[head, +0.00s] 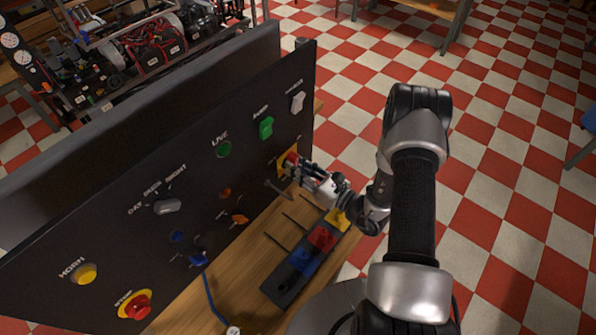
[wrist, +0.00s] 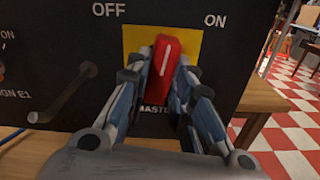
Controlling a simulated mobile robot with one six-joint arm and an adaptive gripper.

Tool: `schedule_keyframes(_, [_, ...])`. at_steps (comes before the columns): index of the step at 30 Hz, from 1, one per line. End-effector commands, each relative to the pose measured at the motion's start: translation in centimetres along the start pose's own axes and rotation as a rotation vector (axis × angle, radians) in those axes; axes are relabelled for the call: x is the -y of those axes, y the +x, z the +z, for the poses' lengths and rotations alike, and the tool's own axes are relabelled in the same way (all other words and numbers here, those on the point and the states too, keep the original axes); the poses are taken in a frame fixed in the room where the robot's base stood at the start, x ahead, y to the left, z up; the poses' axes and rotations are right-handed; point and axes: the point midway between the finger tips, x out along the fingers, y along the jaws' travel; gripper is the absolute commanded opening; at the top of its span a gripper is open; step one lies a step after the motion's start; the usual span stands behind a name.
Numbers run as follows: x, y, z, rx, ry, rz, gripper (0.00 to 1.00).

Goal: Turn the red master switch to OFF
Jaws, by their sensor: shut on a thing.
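The red master switch (wrist: 160,71) sits on a yellow plate (wrist: 191,42) low on the black panel in the wrist view. Its white line points nearly straight up, tilted slightly right, between the OFF label at upper left and the ON label at right. My gripper (wrist: 160,80) has one finger on each side of the red handle and is shut on it. In the head view the switch (head: 289,158) is at the panel's right end, with my gripper (head: 304,170) at it. The lower part of the MASTER label is partly hidden by the fingers.
A grey hook (wrist: 64,93) sticks out left of the switch. The black panel (head: 110,240) carries a green switch (head: 266,127), a white switch (head: 298,101) and several buttons. A wooden bench (head: 262,225) holds a dark tray with coloured blocks (head: 321,238) below.

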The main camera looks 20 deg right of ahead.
Motion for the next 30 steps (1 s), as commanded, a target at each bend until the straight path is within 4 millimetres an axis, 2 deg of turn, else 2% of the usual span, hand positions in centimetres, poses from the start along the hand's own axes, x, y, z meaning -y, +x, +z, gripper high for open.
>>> schedule_keyframes(18, [0.21,0.00,-0.21,0.001,-0.584,0.000,0.00])
schedule_keyframes(30, [0.25,0.00,-0.11,0.000,-0.862,0.000,0.00])
